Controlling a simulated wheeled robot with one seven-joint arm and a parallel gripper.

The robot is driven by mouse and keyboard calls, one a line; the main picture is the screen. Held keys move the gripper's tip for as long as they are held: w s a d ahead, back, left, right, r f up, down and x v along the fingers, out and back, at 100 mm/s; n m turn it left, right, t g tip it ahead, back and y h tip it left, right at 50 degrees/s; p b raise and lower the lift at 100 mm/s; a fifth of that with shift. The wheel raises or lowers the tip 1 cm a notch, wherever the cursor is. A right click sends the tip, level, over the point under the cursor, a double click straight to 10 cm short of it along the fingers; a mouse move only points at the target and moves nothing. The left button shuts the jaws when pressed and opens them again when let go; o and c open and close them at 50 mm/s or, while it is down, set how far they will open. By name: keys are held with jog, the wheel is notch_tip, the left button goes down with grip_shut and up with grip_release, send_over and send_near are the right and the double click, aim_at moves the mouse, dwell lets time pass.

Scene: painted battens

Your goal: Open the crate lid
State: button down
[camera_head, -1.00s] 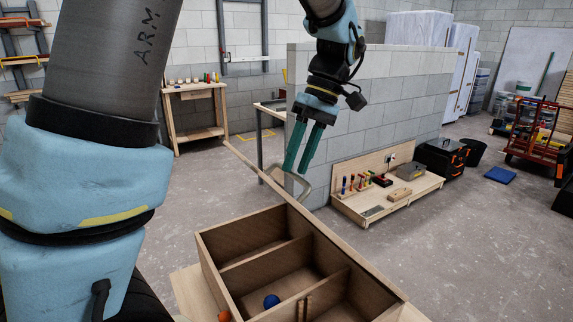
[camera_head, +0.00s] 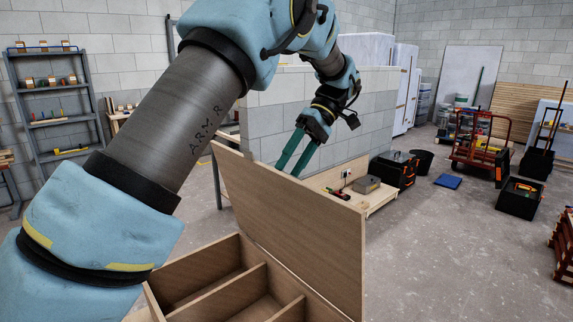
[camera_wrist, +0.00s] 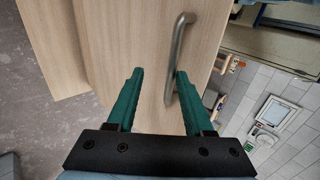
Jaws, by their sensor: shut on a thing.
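The crate (camera_head: 205,265) is an open wooden box with divided compartments at the bottom of the head view. Its lid (camera_head: 300,225) is a plain wooden panel that stands raised, nearly upright, along the far right side of the crate. My gripper (camera_head: 290,168) is behind the lid's top edge, which hides its fingertips in part. In the wrist view the lid (camera_wrist: 140,35) fills the upper left, and a grey metal bar handle (camera_wrist: 179,50) stands on it.
A low wooden bench (camera_head: 372,198) with a grey box stands behind the lid, in front of a block wall (camera_head: 270,115). A black toolbox (camera_head: 393,170) and a red cart (camera_head: 480,145) stand farther right.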

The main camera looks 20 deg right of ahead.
jog(key=shift+s+d+f, duration=0.1)
jog(key=shift+d+f, duration=0.05)
jog(key=shift+f, duration=0.35)
jog(key=shift+s+d+f, duration=0.1)
jog(key=shift+d+f, duration=0.05)
jog(key=shift+f, duration=0.35)
jog(key=c, duration=0.9)
grip_release()
jog(key=shift+w+d+r, duration=0.1)
jog(key=shift+w, duration=0.1)
jog(key=shift+r, duration=0.2)
